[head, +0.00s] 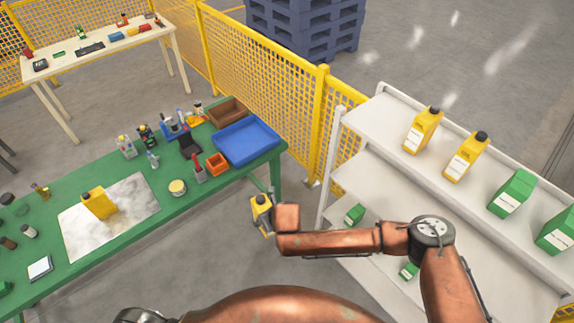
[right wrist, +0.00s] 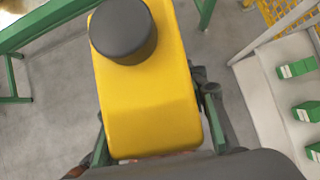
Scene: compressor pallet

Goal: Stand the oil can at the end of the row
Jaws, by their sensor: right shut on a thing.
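My right gripper (head: 268,217) is shut on a yellow oil can (head: 260,204) with a dark cap and a pale label. It holds the can in the air between the green bench and the shelf. In the right wrist view the can (right wrist: 150,100) fills the middle, its cap towards the camera, with parts of the fingers at its sides. Two similar yellow cans (head: 423,131) (head: 465,158) stand in a row on the top shelf (head: 385,118). Another yellow can (head: 98,203) is on a pale sheet on the bench. My left gripper is not in view.
Green boxes (head: 511,193) (head: 556,232) stand on the top shelf to the right of the cans. Smaller green boxes (head: 355,214) sit lower down. The top shelf is bare left of the cans. A yellow fence (head: 262,68) and blue tray (head: 246,142) lie beyond.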

